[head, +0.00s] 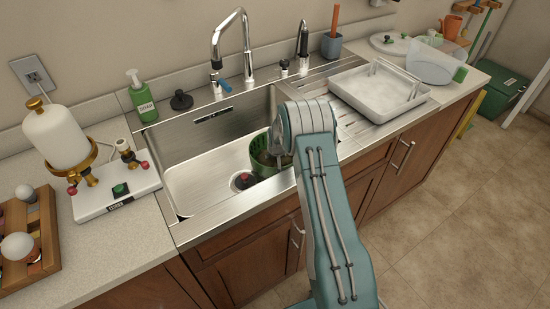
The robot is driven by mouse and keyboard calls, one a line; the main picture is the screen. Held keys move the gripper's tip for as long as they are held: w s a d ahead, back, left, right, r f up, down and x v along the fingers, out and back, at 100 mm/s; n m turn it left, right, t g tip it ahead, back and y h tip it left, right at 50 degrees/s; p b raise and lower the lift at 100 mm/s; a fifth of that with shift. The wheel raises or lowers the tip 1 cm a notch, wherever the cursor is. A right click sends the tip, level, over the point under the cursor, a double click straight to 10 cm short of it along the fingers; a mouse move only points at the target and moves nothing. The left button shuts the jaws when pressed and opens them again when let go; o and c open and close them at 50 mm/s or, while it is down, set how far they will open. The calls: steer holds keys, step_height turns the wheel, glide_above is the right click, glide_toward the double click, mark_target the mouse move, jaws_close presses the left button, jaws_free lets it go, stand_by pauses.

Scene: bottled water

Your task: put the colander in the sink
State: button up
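The green colander (259,165) shows at the right part of the metal sink (195,185), partly hidden behind my arm. I cannot tell whether it rests on the sink floor or hangs just above it. My gripper (275,152) is at the colander, with its fingers over or inside the rim. My wrist hides most of the fingers, so I cannot tell whether they are open or shut on the rim. A dark round drain piece with red (242,181) lies on the sink floor just left of the colander.
A tall faucet (232,50) stands behind the sink. A green soap bottle (141,96) is at its back left. A white tray (379,90) sits on the right drainboard. A white appliance (115,190) is on the left counter. The sink's left part is clear.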

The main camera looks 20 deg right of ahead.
steer(key=s+a+r, duration=0.3)
steer(key=s+r, duration=0.3)
steer(key=r, duration=0.5)
steer(key=s+a+r+n, duration=0.1)
steer(key=s+a+r, duration=0.2)
steer(key=s+r, duration=0.55)
steer(key=s+a+r, duration=0.3)
steer(key=s+r, duration=0.1)
steer(key=r, duration=1)
steer(key=s+a+r, duration=0.2)
steer(key=s, duration=0.9)
steer(key=s+a+r+n+t, duration=0.1)
steer(key=s+a+r, duration=0.1)
steer(key=s, duration=1)
steer(key=shift+s+a+r+y, duration=0.15)
steer(key=shift+a+r+y, duration=0.15)
steer(key=shift+r+y, duration=0.15)
